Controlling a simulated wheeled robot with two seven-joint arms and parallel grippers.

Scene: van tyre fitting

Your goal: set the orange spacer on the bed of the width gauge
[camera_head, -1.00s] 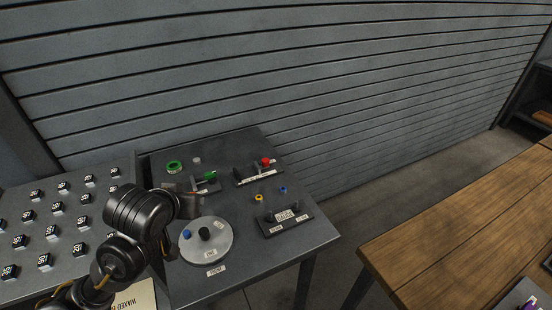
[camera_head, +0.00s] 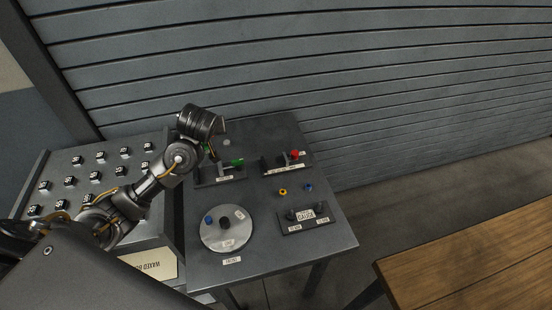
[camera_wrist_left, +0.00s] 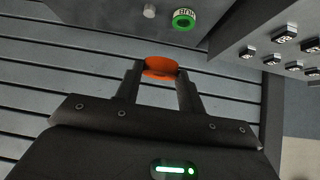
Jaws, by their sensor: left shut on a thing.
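My left gripper (camera_wrist_left: 160,78) is shut on the orange spacer (camera_wrist_left: 160,65), which shows as an orange disc between its two fingertips in the left wrist view. In the head view my left arm reaches to the back left of the grey table, and its wrist hides the fingertips and the spacer. A dark block with two posts and a plate that seems to read "GAUGE" (camera_head: 305,216) stands at the table's right front; I take it for the width gauge, though its lettering is small. The spacer is well away from it. My right gripper is not in view.
A round pale plate (camera_head: 226,232) with blue and black knobs lies at the table's front. Fixtures with a green part (camera_head: 237,162) and a red knob (camera_head: 295,154) stand behind. Yellow (camera_head: 283,192) and blue (camera_head: 308,187) pieces sit near the gauge. A green ring (camera_wrist_left: 184,19) lies near the table's edge.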

